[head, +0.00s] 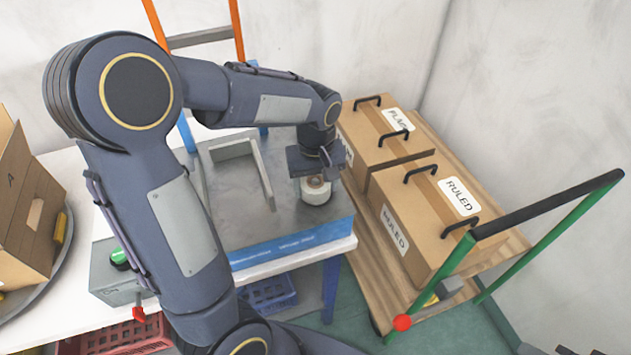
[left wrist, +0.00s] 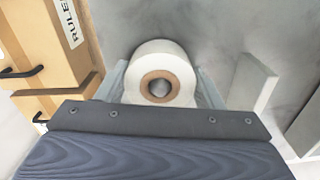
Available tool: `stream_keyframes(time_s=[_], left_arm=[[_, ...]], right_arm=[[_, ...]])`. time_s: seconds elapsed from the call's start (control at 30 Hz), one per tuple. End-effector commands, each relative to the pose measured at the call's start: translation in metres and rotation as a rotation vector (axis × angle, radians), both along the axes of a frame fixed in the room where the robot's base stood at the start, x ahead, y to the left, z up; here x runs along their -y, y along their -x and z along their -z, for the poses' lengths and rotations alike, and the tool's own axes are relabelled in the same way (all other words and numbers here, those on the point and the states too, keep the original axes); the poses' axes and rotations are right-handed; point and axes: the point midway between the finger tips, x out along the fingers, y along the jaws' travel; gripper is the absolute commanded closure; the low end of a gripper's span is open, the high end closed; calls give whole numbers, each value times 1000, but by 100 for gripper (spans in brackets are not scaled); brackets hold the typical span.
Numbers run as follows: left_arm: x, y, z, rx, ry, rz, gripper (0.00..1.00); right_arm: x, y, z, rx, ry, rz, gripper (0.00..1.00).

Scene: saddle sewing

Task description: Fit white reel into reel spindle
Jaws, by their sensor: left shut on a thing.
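The white reel (head: 316,192) has a brown core and is at the right end of the grey work surface. It also shows in the left wrist view (left wrist: 179,63), with a grey round form inside its core hole (left wrist: 159,88). My left gripper (head: 314,180) is shut on the white reel, with a finger on each side of it in the left wrist view. I cannot tell whether the grey form in the hole is the reel spindle, nor whether the reel touches the surface below. My right gripper is in neither view.
A raised grey angled bar (head: 262,170) stands on the work surface left of the reel. Cardboard boxes (head: 425,225) with black handles sit on a wooden cart to the right. A grey box with a green button (head: 119,259) and an open carton (head: 28,215) are at left.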

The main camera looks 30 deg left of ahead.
Motion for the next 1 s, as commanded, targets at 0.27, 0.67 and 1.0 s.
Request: stream_keyframes(time_s=[0.27,0.67,1.0], left_arm=[[0,0,5,0,0,0,64],[0,0,5,0,0,0,14],[0,-1,-11,5,1,-1,14]], right_arm=[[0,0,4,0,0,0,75],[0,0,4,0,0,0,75],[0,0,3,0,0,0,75]])
